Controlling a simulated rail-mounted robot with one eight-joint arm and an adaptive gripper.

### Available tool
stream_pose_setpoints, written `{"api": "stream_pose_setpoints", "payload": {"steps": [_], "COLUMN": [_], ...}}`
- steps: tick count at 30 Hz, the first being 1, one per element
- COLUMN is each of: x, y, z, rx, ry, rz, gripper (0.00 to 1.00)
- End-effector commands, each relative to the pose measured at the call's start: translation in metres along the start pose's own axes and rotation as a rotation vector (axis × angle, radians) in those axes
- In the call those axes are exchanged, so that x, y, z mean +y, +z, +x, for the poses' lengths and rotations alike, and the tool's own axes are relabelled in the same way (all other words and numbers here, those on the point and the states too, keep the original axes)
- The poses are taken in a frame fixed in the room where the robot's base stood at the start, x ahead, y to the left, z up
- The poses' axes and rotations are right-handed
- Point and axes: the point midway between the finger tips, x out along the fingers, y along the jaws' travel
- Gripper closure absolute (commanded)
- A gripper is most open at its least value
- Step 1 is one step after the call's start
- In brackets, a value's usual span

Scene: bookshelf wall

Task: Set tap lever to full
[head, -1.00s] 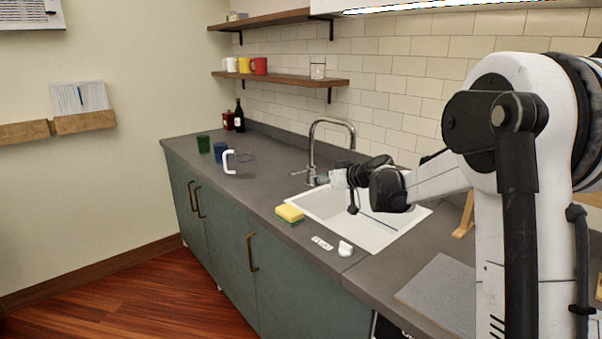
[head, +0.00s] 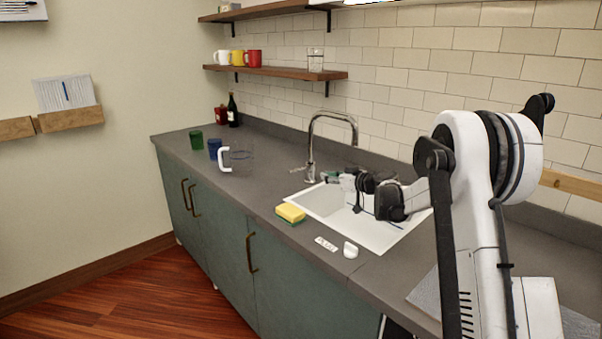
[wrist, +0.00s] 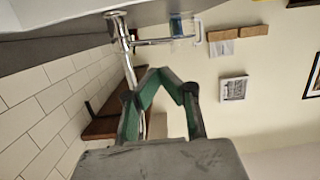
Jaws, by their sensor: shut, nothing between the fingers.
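The chrome tap (head: 312,150) stands at the back left of the sink, its arched spout reaching right. Its small lever (head: 298,169) sticks out to the left of the tap's base in the head view. My gripper (head: 326,177) is just right of the tap's base, low over the sink's back left corner; whether it touches the tap cannot be told. In the wrist view the green-padded fingers of my gripper (wrist: 160,73) meet at their tips and hold nothing.
The white sink (head: 318,207) lies under my forearm. A yellow-green sponge (head: 290,213) and a small white object (head: 350,250) lie along its front.

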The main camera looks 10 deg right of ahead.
Motion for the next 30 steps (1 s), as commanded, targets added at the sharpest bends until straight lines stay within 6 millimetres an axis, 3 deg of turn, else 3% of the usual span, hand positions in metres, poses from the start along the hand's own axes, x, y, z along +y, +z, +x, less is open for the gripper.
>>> {"api": "stream_pose_setpoints", "payload": {"steps": [7, 21, 30], "x": [0.0, -0.001, 0.0], "y": [0.0, 0.001, 0.0], "z": [0.018, 0.103, 0.136], "rx": [0.0, -0.001, 0.0], "ry": [0.0, -0.002, 0.0], "rz": [0.0, -0.001, 0.0], "gripper": [1.0, 1.0, 1.0]}}
